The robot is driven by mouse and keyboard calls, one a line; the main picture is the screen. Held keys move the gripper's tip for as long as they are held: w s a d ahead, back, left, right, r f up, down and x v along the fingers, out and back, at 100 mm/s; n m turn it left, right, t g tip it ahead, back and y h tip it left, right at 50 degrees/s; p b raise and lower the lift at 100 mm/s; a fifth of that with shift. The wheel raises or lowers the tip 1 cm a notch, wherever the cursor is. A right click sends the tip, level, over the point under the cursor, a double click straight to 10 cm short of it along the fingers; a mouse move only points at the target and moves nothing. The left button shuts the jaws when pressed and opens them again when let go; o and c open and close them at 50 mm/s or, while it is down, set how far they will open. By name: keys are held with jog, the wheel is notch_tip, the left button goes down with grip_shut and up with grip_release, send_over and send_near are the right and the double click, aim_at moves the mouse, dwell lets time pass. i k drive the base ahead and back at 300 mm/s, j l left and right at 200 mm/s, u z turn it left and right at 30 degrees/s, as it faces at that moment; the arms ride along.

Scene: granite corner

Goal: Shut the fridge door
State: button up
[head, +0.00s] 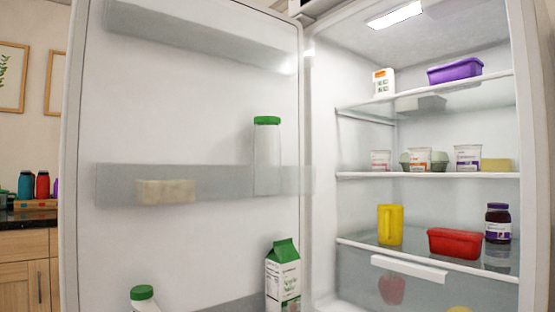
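The fridge door (190,110) stands wide open and fills the left half of the head view, its inner side facing me. Its hinge side meets the fridge body near the middle of the view. The fridge interior (440,140) is open and lit on the right. The door's shelves hold a green-capped clear bottle (267,160), a pale block (166,191), a green and white carton (284,275) and another green-capped bottle (143,298). My gripper is not in view.
Fridge shelves hold a purple container (455,70), several cups, a yellow jug (390,224), a red container (455,243) and a dark jar (498,222). Left of the door are a wooden cabinet (22,270) with a dark counter and coloured bottles (42,185).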

aim_at(164, 90)
jog(key=j+z, duration=0.25)
jog(key=z, duration=0.2)
jog(key=j+z, duration=0.6)
jog(key=z, duration=0.25)
jog(key=k+j+z, duration=0.1)
jog(key=z, duration=0.35)
jog(key=k+j, duration=0.2)
jog(key=j, duration=0.15)
jog(key=k+j, duration=0.15)
jog(key=j, duration=0.25)
jog(key=k+j, duration=0.2)
jog(key=j, duration=0.15)
jog(key=k+j, duration=0.15)
jog(key=j, duration=0.25)
jog(key=k+j, duration=0.2)
jog(key=j, duration=0.15)
jog(key=k+j, duration=0.15)
jog(key=j, duration=0.2)
jog(key=k+j, duration=0.2)
jog(key=j, duration=0.2)
jog(key=k+j, duration=0.15)
jog(key=j, duration=0.2)
